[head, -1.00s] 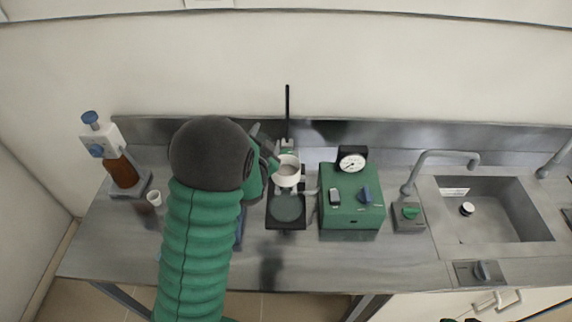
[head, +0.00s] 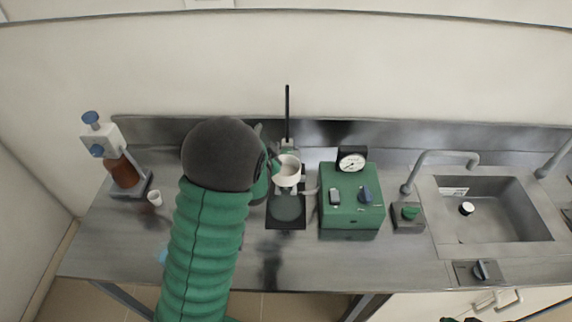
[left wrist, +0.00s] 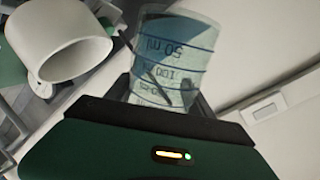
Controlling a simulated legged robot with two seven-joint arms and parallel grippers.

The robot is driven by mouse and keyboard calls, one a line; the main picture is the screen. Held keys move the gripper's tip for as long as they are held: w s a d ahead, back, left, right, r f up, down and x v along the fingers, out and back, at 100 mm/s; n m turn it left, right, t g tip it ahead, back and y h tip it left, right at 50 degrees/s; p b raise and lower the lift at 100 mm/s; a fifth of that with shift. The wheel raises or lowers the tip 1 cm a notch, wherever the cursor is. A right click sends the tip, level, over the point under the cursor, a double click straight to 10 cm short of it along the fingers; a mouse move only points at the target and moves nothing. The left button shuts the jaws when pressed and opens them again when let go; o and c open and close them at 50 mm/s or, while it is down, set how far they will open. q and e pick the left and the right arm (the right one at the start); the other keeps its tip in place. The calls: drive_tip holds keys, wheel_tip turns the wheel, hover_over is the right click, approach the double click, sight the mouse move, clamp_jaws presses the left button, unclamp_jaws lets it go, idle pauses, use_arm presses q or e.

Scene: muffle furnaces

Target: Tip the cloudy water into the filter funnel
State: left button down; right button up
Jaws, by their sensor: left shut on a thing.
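My left gripper (head: 266,163) is just left of the funnel, mostly hidden behind my own arm. In the left wrist view the gripper (left wrist: 160,88) is shut on a clear graduated beaker (left wrist: 178,45). The wrist picture is strongly tilted. I cannot tell the water level.
A green pump box (head: 350,203) with a gauge (head: 352,162) stands right of the stand. A sink (head: 490,215) is further right. A brown dispenser bottle (head: 122,171) and a small white cup (head: 154,198) are at the left. The front of the bench is mostly clear.

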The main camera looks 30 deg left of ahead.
use_arm(q)
drive_tip(key=shift+w, duration=0.1)
idle(0.4)
drive_tip(key=shift+d+f+m, duration=0.1)
drive_tip(key=shift+f+m, duration=0.05)
drive_tip(key=shift+m, duration=0.15)
drive_tip(key=shift+d+p, duration=0.1)
drive_tip(key=shift+p, duration=0.2)
drive_tip(key=shift+f+m, duration=0.15)
drive_tip(key=shift+m, duration=0.15)
drive_tip(key=shift+w, duration=0.1)
drive_tip(key=shift+g+y, duration=0.3)
drive_tip(key=shift+w+d+f+m, duration=0.1)
drive_tip(key=shift+f+m, duration=0.15)
drive_tip(key=shift+m, duration=0.05)
